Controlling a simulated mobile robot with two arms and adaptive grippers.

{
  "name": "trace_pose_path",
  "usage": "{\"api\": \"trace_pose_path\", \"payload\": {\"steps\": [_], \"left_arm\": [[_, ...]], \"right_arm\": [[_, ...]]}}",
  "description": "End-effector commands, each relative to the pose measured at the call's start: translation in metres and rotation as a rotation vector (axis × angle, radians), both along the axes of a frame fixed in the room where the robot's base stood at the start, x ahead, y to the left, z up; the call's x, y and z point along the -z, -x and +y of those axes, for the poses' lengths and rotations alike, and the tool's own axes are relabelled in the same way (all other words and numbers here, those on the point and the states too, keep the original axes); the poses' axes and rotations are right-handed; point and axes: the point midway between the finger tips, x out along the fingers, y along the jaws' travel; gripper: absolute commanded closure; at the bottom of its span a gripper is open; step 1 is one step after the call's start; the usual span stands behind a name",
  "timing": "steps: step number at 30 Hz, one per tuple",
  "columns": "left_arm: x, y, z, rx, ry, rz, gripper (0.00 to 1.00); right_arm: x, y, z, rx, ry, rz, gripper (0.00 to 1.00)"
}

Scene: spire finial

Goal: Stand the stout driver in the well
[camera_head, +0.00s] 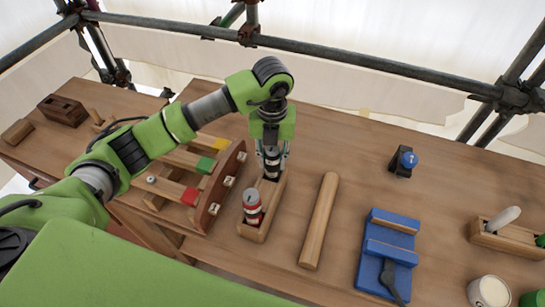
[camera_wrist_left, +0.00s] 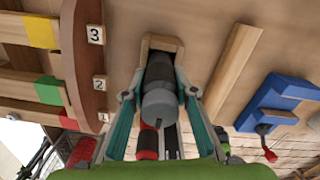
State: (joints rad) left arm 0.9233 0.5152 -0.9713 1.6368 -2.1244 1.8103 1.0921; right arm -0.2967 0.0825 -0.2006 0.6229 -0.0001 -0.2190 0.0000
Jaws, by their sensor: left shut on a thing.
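A long wooden block (camera_head: 250,233) with openings in its top stands near the middle of the bench; its far end shows in the wrist view (camera_wrist_left: 162,41). My left gripper (camera_head: 271,160) points down over the block's far opening, the well. It is shut on a thick dark driver with a grey end, the stout driver (camera_wrist_left: 158,98), which looks upright. Its lower end is at the well; I cannot tell how deep it sits. A red-and-grey driver (camera_head: 252,207) stands in the block's near part. My right gripper is out of view.
Left of the block is a wooden rack (camera_head: 206,212) with yellow, green and red pieces. To its right lie a wooden bar (camera_head: 319,220) and a blue fixture (camera_head: 390,250). A blue knob on a black stand (camera_head: 404,162) is farther back. Bench between them is clear.

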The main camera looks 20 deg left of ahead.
Motion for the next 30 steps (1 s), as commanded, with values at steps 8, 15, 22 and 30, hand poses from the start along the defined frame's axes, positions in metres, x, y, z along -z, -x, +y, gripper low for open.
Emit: {"api": "trace_pose_path", "payload": {"steps": [8,15,22,30], "left_arm": [[0.003,0.0,0.0,0.0,0.0,0.0,0.57],[0.002,0.0,0.0,0.0,0.0,0.0,0.57],[-0.017,-0.002,0.0,0.0,0.001,-0.005,0.57],[-0.077,-0.001,0.0,0.001,0.0,-0.007,0.57]], "right_arm": [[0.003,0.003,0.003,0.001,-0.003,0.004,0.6],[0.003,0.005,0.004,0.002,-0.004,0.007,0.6],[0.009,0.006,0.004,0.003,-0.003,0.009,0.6],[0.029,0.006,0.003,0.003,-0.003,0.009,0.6]]}}
